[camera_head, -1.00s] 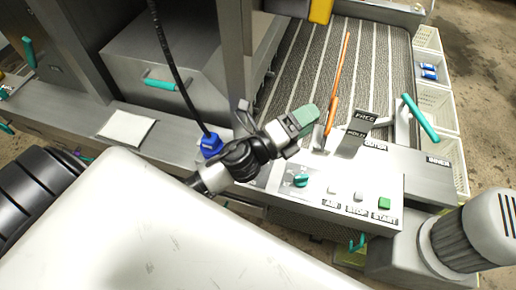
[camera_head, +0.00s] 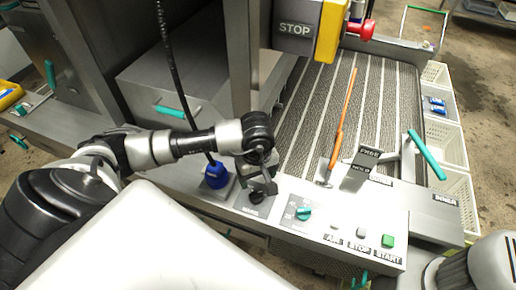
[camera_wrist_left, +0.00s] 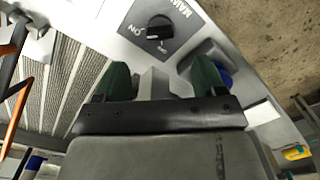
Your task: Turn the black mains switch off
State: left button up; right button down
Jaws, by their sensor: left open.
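The black mains switch (camera_head: 256,196) is a small round knob on a grey plate at the left end of the control panel, partly hidden by my gripper. In the left wrist view the switch (camera_wrist_left: 160,28) shows clearly beyond the fingertips, with ON printed to its left and OFF just below it. A pale mark on the knob seems to lie on the ON side. My left gripper (camera_head: 262,186) points down just over the switch. Its two green-padded fingers (camera_wrist_left: 163,80) are apart with nothing between them, and the knob is not between them. My right gripper is not in view.
A blue plug (camera_head: 215,175) with a black cable stands left of the switch. Right of it are a teal knob (camera_head: 303,213) and the green START button (camera_head: 388,241).

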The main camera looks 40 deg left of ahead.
aim_at(257, 195)
pick_arm(q)
notch_tip(257, 195, down, 9)
jog(key=shift+d+r+p, duration=0.1)
jog(key=shift+r+p, duration=0.05)
jog(key=shift+p, duration=0.75)
jog(key=shift+f, duration=0.5)
jog(key=c, duration=0.9)
